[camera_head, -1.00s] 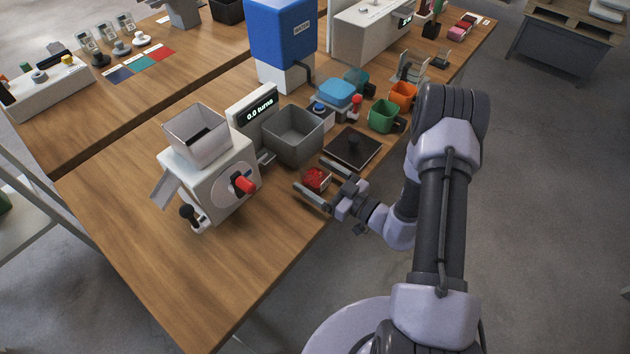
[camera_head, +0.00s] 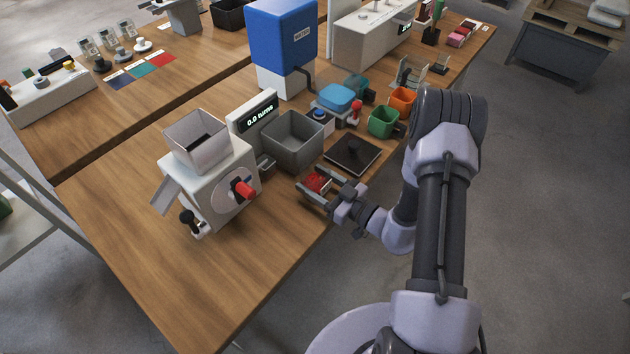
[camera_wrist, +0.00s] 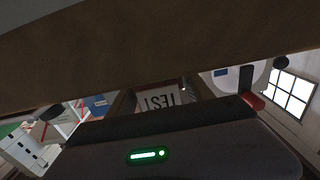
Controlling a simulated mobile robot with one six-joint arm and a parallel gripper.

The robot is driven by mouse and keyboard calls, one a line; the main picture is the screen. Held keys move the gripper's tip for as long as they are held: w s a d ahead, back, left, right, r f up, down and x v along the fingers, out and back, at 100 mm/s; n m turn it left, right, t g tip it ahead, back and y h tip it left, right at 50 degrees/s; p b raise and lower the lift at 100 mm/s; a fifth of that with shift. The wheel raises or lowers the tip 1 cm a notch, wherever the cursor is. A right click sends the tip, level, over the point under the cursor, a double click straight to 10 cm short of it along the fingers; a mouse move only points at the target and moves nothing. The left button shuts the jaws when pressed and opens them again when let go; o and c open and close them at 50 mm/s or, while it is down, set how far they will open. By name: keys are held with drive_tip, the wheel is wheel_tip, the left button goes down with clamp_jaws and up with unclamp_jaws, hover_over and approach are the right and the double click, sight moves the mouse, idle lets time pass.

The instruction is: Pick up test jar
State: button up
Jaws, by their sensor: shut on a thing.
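The test jar (camera_head: 317,181) is a small container with red at its top, near the front edge of the wooden table. My gripper (camera_head: 314,186) reaches in from the right and is shut on the jar, one finger on each side of it. In the wrist view, a pale label (camera_wrist: 160,99) with the letters TEST shows upside down beyond my gripper's dark body. The fingers hide part of the jar. I cannot tell whether its base touches the table.
A white machine with a hopper and red knob (camera_head: 212,178) stands left of the jar. A grey bin (camera_head: 293,140) and a dark flat plate (camera_head: 352,154) lie behind it. Green (camera_head: 383,121) and orange (camera_head: 402,99) cups stand further back. The table's front left is clear.

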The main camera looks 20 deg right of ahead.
sight(306, 168)
drive_tip(key=shift+r+p, duration=0.9)
drive_tip(key=shift+r, duration=0.7)
drive_tip(key=shift+s+d+r, duration=0.1)
drive_tip(key=shift+d+r, duration=0.05)
drive_tip(key=r+p+v, duration=0.1)
drive_tip(key=p+v, duration=0.2)
drive_tip(key=v, duration=1.2)
drive_tip(key=shift+d+p, duration=0.3)
drive_tip(key=shift+p, duration=0.1)
drive_tip(key=shift+s+r, duration=0.15)
drive_tip(key=o, duration=1)
clamp_jaws()
